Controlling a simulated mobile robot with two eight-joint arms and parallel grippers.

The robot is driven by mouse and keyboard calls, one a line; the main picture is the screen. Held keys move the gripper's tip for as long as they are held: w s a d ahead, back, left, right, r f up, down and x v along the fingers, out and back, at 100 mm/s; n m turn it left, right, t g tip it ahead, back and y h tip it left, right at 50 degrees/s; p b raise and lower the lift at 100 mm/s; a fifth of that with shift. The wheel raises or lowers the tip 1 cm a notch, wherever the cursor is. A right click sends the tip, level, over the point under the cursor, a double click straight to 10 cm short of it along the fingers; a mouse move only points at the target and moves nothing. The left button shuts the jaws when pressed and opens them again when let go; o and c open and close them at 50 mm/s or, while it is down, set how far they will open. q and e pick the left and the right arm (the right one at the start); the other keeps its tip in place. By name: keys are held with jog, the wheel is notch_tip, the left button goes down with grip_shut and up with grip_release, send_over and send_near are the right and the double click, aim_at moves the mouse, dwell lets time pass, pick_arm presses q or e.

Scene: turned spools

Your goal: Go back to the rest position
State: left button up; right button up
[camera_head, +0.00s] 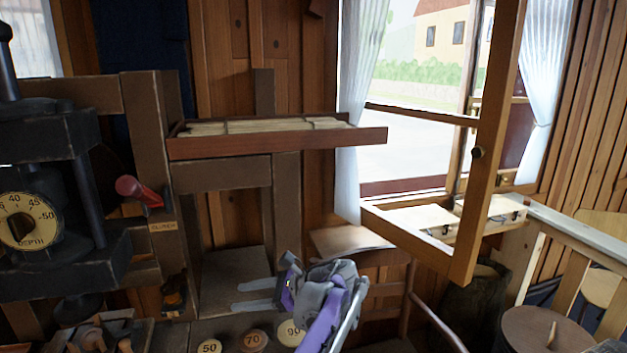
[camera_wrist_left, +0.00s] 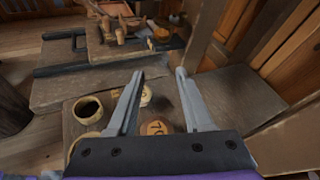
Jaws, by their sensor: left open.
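My left gripper (camera_head: 240,296) is in the lower middle of the head view, its two pale fingers pointing left and spread apart. In the left wrist view the same gripper (camera_wrist_left: 160,75) is open, with nothing between its fingertips. Round pale wooden pieces marked 50 (camera_head: 209,346), 70 (camera_head: 253,340) and 90 (camera_head: 290,333) sit on the bench below and beside the gripper. The 70 piece (camera_wrist_left: 155,128) also shows between the finger bases in the wrist view, below the gripper. My right gripper is in neither view.
A machine with a depth dial (camera_head: 28,220) and a red-handled clutch lever (camera_head: 138,190) stands at left. A shallow wooden tray (camera_head: 275,143) of pale rods sits above the bench. An open window frame (camera_head: 487,150) juts in at right. A hollow round piece (camera_wrist_left: 88,107) lies on the bench.

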pick_arm(q)
jog(key=s+a+f+n+h, duration=0.3)
jog(key=s+a+n+h, duration=0.15)
jog(key=s, duration=0.35)
jog(key=s+d+f+n+t+h, duration=0.1)
jog(key=s+f+n+h, duration=0.3)
jog(key=s, duration=0.8)
jog(key=s+d+f+n+t+h, duration=0.1)
jog(key=s+f+n+t+h, duration=0.1)
jog(key=s+f+n+h, duration=0.3)
jog(key=s+f+n+p, duration=0.1)
jog(key=s+f+n, duration=0.3)
jog(key=s+f, duration=0.2)
jog(key=shift+s, duration=0.7)
jog(key=shift+a, duration=0.1)
